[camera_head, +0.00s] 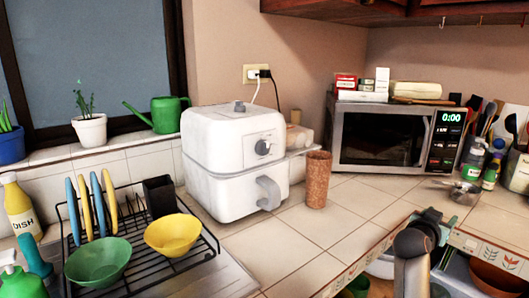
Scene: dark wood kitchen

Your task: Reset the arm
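A dark grey arm part, which appears to be my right gripper (428,225) and wrist, rises from the bottom edge right of centre. It is in front of the counter's front edge. Its fingers are small and dark, so I cannot tell whether they are open or shut. I see nothing clearly held in it. My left gripper and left arm are not in view.
A white air fryer (233,160) and a brown cup (317,180) stand on the tiled counter (350,205). A microwave (395,140) is at the back. A dish rack (150,285) with bowls is at left. Open shelving with bowls lies under the counter at right.

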